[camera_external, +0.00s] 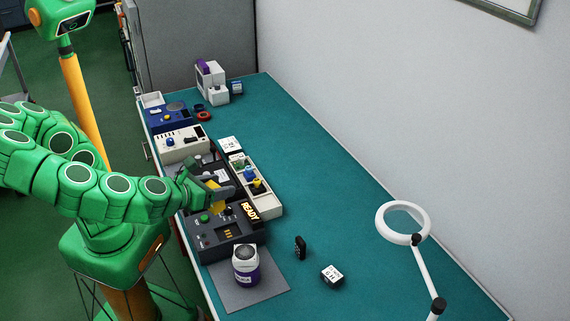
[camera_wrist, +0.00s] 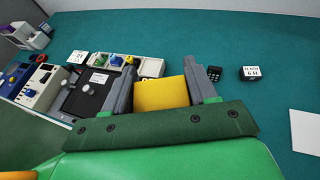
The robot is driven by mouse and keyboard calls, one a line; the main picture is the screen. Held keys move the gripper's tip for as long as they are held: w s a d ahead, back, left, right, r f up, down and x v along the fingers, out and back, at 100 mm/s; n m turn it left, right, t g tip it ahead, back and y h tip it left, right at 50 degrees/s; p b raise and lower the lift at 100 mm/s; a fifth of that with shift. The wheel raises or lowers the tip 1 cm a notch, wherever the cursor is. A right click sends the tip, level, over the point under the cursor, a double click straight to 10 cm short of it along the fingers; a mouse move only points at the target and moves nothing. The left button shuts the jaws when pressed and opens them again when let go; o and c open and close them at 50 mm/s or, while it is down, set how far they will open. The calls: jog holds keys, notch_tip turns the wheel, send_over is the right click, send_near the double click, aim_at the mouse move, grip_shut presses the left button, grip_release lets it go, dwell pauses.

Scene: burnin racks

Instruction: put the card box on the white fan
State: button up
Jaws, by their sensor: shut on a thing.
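My gripper (camera_external: 222,199) is above the dark box with the READY sign, its fingers around a yellow block. In the wrist view the yellow block (camera_wrist: 161,94) sits between the two fingers (camera_wrist: 162,92); it may be the card box, but no label on it can be read. I cannot make out a clear white fan. A small white-topped, black-sided box (camera_external: 332,276) with printed marks lies on the bench at the front right; it also shows in the wrist view (camera_wrist: 249,73). A white printed block (camera_external: 230,144) stands behind the racks.
The READY box (camera_external: 216,239) is under my gripper. A white jar (camera_external: 245,268) with a purple band stands on a grey mat (camera_external: 270,293). A small black block (camera_external: 300,247) and a ring magnifier (camera_external: 403,222) are to the right. The green bench top (camera_external: 320,180) is clear in the middle.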

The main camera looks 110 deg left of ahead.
jog(key=s+d+r, duration=0.2)
jog(key=s+d, duration=0.1)
jog(key=s, duration=0.2)
send_over(249, 248)
jog(key=shift+f, duration=6.55)
jog(key=shift+f, duration=0.15)
jog(key=o, duration=1.1)
jog(key=shift+c, duration=0.2)
